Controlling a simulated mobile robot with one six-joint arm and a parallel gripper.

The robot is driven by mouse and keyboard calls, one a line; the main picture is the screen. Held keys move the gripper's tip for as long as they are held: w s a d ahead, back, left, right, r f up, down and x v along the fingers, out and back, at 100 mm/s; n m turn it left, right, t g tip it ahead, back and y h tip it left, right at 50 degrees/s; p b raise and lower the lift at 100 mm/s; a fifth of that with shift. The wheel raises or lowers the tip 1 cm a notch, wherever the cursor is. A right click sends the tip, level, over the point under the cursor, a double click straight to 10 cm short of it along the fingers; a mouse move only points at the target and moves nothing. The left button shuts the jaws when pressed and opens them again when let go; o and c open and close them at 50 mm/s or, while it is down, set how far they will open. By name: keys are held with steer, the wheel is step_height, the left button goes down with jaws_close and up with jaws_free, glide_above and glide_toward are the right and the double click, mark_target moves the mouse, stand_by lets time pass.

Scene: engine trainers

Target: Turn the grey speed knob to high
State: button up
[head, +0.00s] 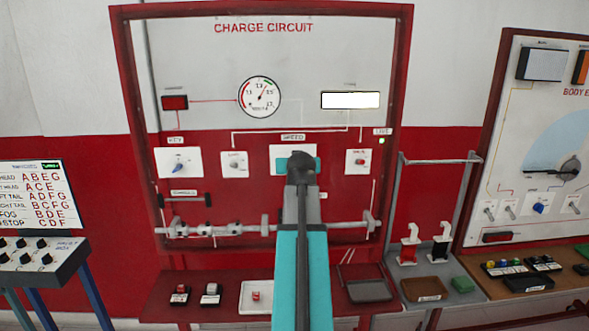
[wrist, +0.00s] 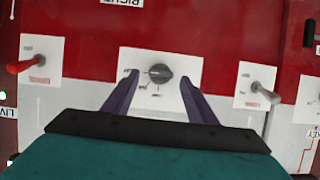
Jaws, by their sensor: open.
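The speed knob (wrist: 160,74) is a dark grey round knob on a white plate (wrist: 134,58), seen in the wrist view, which is turned upside down. I cannot read its pointer setting clearly. My gripper (wrist: 159,80) is open, with one purple finger on each side of the knob and a visible gap to it on both sides. I cannot tell how far the fingertips are from the panel. In the head view my gripper (head: 293,160) and arm cover the knob; only the edges of the plate (head: 277,150) under the SPEED label show.
A red lever (wrist: 24,64) and a grey lever (wrist: 264,91) flank the plate in the wrist view. In the head view a blue key switch (head: 178,166) is further left. A horizontal shaft (head: 240,228) runs below. A dial (head: 259,96) and lit white display (head: 350,100) are above.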

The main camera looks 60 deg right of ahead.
steer(key=b+v, duration=0.2)
steer(key=v, duration=0.8)
steer(key=shift+s+a, duration=0.2)
steer(key=shift+r, duration=0.2)
